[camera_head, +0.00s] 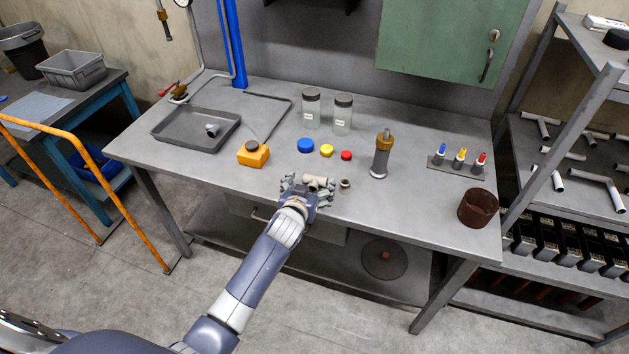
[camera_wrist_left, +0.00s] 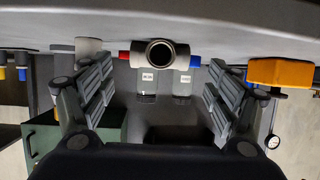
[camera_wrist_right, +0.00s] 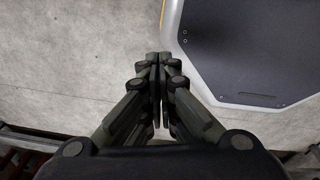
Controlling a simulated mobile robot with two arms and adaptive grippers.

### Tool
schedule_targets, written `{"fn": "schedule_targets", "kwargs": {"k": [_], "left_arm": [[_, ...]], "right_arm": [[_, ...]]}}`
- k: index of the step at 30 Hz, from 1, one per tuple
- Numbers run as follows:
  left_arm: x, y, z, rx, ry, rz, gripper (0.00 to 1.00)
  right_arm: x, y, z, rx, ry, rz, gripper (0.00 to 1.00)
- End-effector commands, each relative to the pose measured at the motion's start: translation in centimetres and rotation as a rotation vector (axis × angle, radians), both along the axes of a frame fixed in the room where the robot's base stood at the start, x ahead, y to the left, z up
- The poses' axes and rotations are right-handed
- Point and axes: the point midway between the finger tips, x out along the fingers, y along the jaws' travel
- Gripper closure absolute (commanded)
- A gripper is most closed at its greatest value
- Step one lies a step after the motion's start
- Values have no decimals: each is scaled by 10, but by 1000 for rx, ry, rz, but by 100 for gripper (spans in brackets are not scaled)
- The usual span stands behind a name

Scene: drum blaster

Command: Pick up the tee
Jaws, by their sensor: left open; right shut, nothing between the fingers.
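The tee (camera_wrist_left: 160,53) is a small beige-grey pipe fitting with a dark round opening facing the camera in the left wrist view, where the table shows upside down at the top. In the head view the tee (camera_head: 318,182) lies at the table's front edge, partly hidden by my left gripper (camera_head: 307,188). My left gripper (camera_wrist_left: 160,95) is open, with one finger on each side of the tee's line; I see no finger closed on it. My right gripper (camera_wrist_right: 160,62) is shut and empty above the floor, and is not in the head view.
A small round fitting (camera_head: 345,184) lies just right of the tee. Blue (camera_head: 305,146), yellow (camera_head: 326,151) and red (camera_head: 346,155) caps lie behind it. An orange box (camera_head: 253,154) is left, a brass-topped cylinder (camera_head: 380,158) right. A grey tray (camera_head: 170,138) holds another fitting.

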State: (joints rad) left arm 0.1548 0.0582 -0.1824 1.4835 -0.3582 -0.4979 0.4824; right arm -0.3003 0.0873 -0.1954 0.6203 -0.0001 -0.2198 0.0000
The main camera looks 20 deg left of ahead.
Motion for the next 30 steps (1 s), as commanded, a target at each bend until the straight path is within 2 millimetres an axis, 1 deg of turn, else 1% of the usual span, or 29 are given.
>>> {"fn": "schedule_targets", "kwargs": {"k": [1, 3, 7, 11, 18, 23, 24, 25, 26, 30], "left_arm": [[7, 0, 0, 1, -1, 0, 18], [13, 0, -5, 2, 1, -1, 18], [23, 0, -9, 0, 0, -1, 18], [27, 0, -11, 1, 0, -1, 18], [27, 0, -11, 1, 0, -1, 18], [27, 0, -11, 1, 0, -1, 54], [27, 0, -11, 1, 0, -1, 63], [27, 0, -11, 1, 0, -1, 70], [27, 0, -11, 1, 0, -1, 75], [28, 0, -10, 1, -3, -1, 75]], "right_arm": [[0, 0, 2, 0, 0, 0, 100], [0, 0, 2, 0, 0, 0, 100], [0, 1, 1, 1, 0, 1, 100], [0, 4, 1, 4, 0, 1, 100], [0, 14, 1, 16, 0, 2, 100], [0, 15, 1, 17, 1, 3, 100], [0, 15, 1, 17, 1, 3, 100], [0, 14, 1, 17, 1, 3, 100], [0, 14, 1, 16, 0, 3, 100], [0, 11, 1, 13, 1, 3, 100]]}}
